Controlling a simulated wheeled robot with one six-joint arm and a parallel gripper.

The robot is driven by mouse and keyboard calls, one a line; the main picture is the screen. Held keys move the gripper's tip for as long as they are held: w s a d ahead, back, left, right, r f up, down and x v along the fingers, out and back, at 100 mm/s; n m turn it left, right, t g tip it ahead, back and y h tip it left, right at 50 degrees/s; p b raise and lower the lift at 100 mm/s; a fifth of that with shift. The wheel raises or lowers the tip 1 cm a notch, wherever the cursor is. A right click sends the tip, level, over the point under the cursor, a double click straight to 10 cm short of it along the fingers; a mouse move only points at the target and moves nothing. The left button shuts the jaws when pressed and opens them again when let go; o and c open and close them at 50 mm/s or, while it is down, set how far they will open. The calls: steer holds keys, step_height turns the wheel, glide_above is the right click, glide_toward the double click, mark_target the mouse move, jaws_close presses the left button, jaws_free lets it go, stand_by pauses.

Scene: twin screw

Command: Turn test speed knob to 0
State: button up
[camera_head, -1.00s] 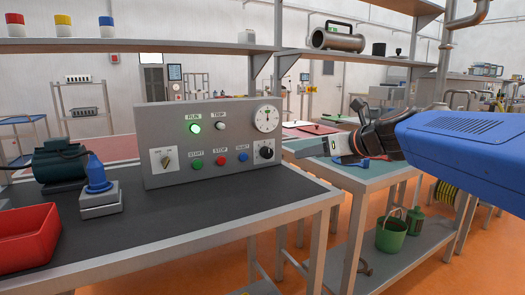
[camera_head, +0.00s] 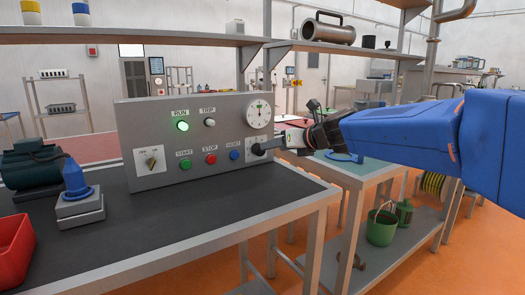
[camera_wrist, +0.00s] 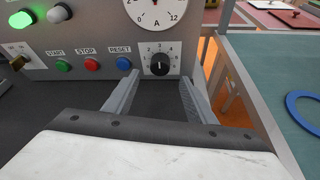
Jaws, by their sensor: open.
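The test speed knob is a black dial with a white pointer line on a pale scale plate, at the lower right of the grey control panel. The knob (camera_wrist: 158,64) shows clearly in the wrist view, its line pointing roughly up the scale. In the head view the knob (camera_head: 257,149) is partly hidden by my fingertips. My gripper (camera_wrist: 158,90) is open, with one finger on each side below the knob and nothing between them. In the head view my gripper (camera_head: 270,146) reaches in from the right, close to the panel face. I cannot tell whether it touches the knob.
The control panel (camera_head: 160,119) carries a lit green RUN lamp (camera_head: 183,126), a dial gauge (camera_head: 258,114), START, STOP and RESET buttons (camera_head: 211,159) and an on/off switch (camera_head: 151,160). A blue ring (camera_wrist: 305,112) lies on the teal table at right. The dark bench top (camera_head: 200,207) before the panel is clear.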

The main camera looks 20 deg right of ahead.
mark_target(259, 150)
steer(key=x, duration=0.8)
steer(key=shift+w+f, duration=0.15)
steer(key=shift+w, duration=0.05)
steer(key=c, duration=1)
